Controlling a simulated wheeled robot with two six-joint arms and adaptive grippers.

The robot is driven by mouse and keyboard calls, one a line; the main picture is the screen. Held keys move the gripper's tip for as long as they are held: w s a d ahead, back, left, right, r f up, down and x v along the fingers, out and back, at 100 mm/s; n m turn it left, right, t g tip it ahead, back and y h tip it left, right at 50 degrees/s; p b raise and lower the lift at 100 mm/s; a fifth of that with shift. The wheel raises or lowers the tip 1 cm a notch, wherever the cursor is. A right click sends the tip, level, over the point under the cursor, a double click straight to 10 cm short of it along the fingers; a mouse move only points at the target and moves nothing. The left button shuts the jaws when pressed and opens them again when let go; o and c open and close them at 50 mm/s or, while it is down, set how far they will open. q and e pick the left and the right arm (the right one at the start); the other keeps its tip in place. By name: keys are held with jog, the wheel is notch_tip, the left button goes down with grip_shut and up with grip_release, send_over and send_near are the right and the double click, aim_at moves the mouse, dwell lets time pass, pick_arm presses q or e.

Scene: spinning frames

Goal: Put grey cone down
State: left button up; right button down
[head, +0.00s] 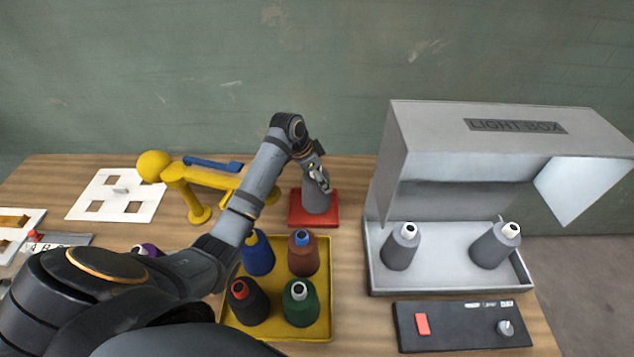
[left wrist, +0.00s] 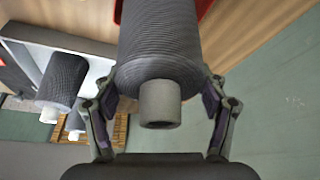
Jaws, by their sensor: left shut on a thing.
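My left gripper (head: 318,180) reaches in from the left and is shut on a grey cone (head: 316,199). The cone stands about upright over a red square pad (head: 328,221); I cannot tell whether its base touches it. In the left wrist view the wound grey cone (left wrist: 160,45) has its pale grey core end towards the camera, with a finger of my gripper (left wrist: 160,92) on each side. A bit of red shows behind it there. My right gripper is not in view.
A yellow tray (head: 327,330) with several coloured cones lies in front of the pad. A light box (head: 400,160) at right holds two grey cones (head: 401,247) (head: 495,246). A yellow stand (head: 180,178) is close on the left. A dark control panel (head: 460,325) lies front right.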

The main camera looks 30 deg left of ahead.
pick_arm(q)
jog(key=f, duration=0.1)
jog(key=a+f+p, duration=0.1)
jog(key=f, duration=0.2)
jog(key=shift+w+a+f+p, duration=0.1)
jog(key=shift+w+a+p, duration=0.05)
jog(key=shift+w+p, duration=0.2)
jog(key=shift+f, duration=0.3)
jog(key=o, duration=1.8)
jog(key=shift+s+f, duration=0.1)
jog(key=shift+f, duration=0.05)
